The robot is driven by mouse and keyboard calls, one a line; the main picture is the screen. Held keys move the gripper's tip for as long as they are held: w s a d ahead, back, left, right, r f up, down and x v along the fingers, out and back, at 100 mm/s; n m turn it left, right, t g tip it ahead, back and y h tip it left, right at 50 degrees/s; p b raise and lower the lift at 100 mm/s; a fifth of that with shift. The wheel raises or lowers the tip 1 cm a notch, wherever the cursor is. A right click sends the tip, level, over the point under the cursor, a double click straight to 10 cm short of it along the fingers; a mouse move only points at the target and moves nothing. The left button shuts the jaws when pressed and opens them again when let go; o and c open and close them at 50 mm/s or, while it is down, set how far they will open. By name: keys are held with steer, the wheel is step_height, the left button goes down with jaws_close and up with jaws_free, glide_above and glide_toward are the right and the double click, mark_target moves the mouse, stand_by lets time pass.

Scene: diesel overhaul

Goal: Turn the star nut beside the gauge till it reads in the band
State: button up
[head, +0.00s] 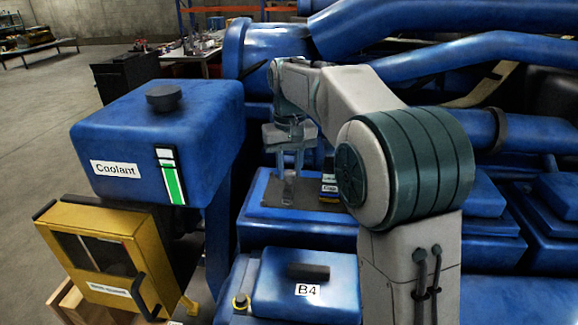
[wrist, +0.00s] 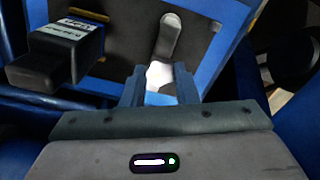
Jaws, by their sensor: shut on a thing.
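My gripper (head: 289,174) points down over a dark grey plate (head: 262,200) on a blue engine block. It is shut on a pale grey piece (head: 289,190). In the wrist view the piece shows bright white (wrist: 160,76) between the two fingers (wrist: 159,82). A grey rounded bar (wrist: 170,36) extends from it toward the top of that view. I cannot tell whether this is the star nut. I cannot make out a gauge face or a band in either view.
A black block with white labels (wrist: 60,50) stands left of my fingers in the wrist view. A blue Coolant tank (head: 200,120) with a green level strip and a yellow cabinet (head: 75,215) stand at left. A blue B4 cover (head: 275,300) is in front. Blue pipes (head: 420,60) run behind.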

mark_target(289, 173)
steer(key=shift+n, duration=1.2)
steer(key=shift+r, duration=0.1)
steer(key=o, duration=1)
step_height(289, 173, up, 14)
steer(key=shift+a, duration=0.1)
